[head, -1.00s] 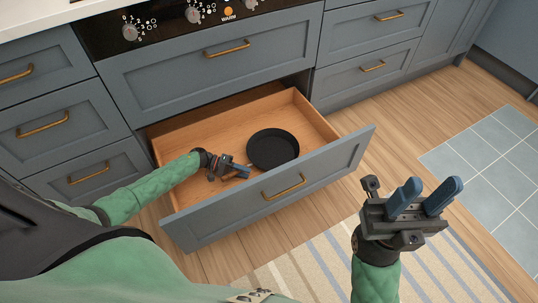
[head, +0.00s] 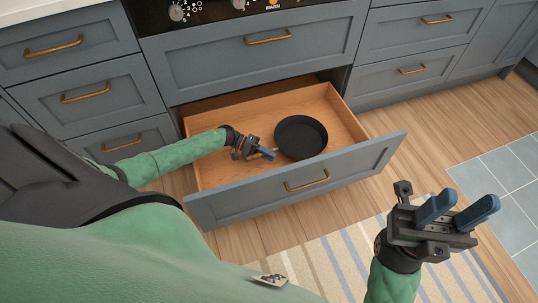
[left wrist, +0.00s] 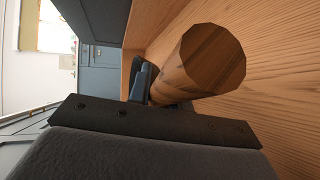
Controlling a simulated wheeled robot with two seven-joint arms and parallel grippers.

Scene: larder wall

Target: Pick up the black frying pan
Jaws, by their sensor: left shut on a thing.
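The black frying pan (head: 301,137) is in the open wooden drawer, its dark round bowl towards the right side. Its handle points left towards my left gripper (head: 263,152), which is shut on it. In the left wrist view the round wooden end of the handle (left wrist: 208,58) stands large beyond the wrist, with a blue finger (left wrist: 143,80) beside it. I cannot tell whether the pan is clear of the drawer floor. My right gripper (head: 457,209) is open and empty, above the floor to the right of the drawer.
The open drawer (head: 250,195) has a grey-blue front with a brass handle and is otherwise empty. Closed drawers (head: 255,55) and an oven panel (head: 210,10) stand behind it. A striped rug (head: 345,262) lies on the wooden floor in front.

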